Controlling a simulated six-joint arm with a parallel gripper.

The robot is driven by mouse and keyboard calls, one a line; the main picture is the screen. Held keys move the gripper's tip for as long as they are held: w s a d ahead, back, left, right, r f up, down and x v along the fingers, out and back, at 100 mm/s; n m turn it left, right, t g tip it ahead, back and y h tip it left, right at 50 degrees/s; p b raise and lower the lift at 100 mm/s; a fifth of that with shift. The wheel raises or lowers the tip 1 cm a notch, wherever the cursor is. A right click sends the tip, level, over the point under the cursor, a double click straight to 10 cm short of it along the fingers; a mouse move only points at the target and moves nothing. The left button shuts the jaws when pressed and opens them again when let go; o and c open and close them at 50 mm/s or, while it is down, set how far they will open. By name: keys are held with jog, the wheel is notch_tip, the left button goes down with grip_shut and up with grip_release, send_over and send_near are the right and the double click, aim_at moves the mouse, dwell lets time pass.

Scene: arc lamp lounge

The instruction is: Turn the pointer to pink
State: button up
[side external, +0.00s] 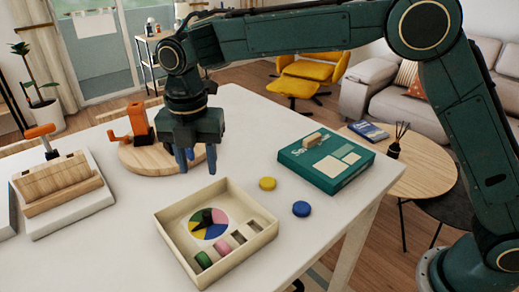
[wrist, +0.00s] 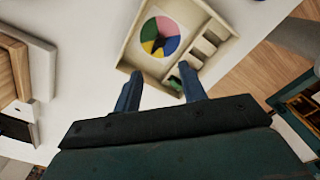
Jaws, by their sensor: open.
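A shallow cream tray (side external: 171,240) holds a round dial (side external: 208,231) with coloured sectors, including pink, blue, yellow and green. The dial also shows in the wrist view (wrist: 167,27), pink at its upper right. A small dark pointer (side external: 206,216) sits near the dial's middle; which sector it points to is hard to tell. My gripper (side external: 197,164) is open and empty, above the table behind the tray. In the wrist view its blue fingertips (wrist: 161,85) are apart, below the dial in the picture, and touch nothing.
Green (side external: 203,259) and pink (side external: 220,248) pieces sit in tray slots. Yellow (side external: 267,184) and blue (side external: 301,209) discs lie right of the tray. A teal box (side external: 326,163) stands farther right. A round wooden board (side external: 150,162) with an orange device is behind; a wooden-block stand (side external: 62,190) is left.

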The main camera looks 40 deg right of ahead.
aim_at(207, 213)
jog(key=shift+f, duration=0.15)
notch_tip(207, 213, down, 13)
jog(key=shift+f, duration=0.2)
dwell(0.6)
grip_shut()
